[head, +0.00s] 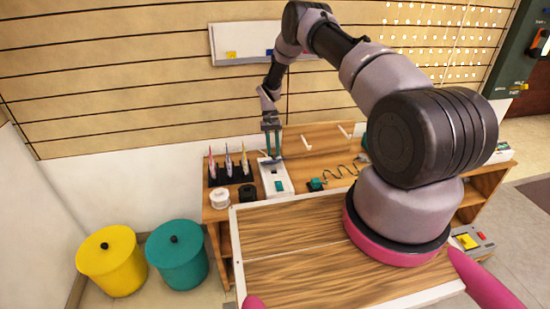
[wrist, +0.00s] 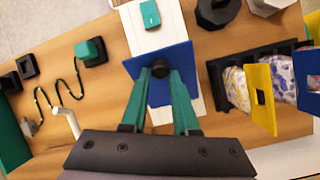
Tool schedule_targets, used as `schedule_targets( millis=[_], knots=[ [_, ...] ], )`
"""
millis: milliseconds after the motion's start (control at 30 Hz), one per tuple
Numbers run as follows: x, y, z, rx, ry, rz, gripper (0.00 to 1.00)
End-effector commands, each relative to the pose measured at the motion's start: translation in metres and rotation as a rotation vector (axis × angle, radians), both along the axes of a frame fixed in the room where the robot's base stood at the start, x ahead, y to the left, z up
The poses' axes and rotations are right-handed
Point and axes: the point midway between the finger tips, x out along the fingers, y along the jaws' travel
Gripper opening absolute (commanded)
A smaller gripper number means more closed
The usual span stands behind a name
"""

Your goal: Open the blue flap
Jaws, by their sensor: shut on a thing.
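The blue flap (wrist: 181,62) is a flat square panel with a round black knob (wrist: 160,68). It sits across a white base (wrist: 134,20) that has a teal block (wrist: 150,14) on it. In the wrist view my gripper (wrist: 160,78) has its teal fingertips closed on the black knob. In the head view my gripper (head: 271,150) reaches down to the flap at the far end of the white base (head: 283,192). The flap is small there, and its exact tilt is hard to tell.
A black rack (wrist: 219,90) with colourful items, one yellow-tabbed, stands beside the base. A green wire (wrist: 66,92) and small black blocks lie on the other side. Yellow (head: 111,265) and teal (head: 178,265) bins stand on the floor.

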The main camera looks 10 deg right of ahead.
Motion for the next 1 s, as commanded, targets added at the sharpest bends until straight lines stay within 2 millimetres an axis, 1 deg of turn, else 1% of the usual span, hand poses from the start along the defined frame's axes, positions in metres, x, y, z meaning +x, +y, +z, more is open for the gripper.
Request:
schedule_targets(
  millis=[33,200,500,700,733,767,800,867,1000],
  knots=[
    [0.008,0.003,0.0,0.003,0.003,0.004,0.0],
    [0.024,0.003,0.005,0.005,-0.003,0.006,0.0],
    [0.04,0.006,0.007,0.008,0.147,0.003,0.0],
    [0.049,0.008,0.01,0.011,0.145,0.003,0.0],
    [0.048,0.008,0.01,0.012,0.146,0.002,0.09],
    [0.048,0.008,0.011,0.011,0.147,0.004,0.21],
    [0.048,0.008,0.011,0.01,0.146,0.003,0.36],
    [0.048,0.006,0.011,0.009,0.147,0.003,0.58],
    [0.049,0.004,0.01,0.005,0.146,0.002,0.58]
  ],
)
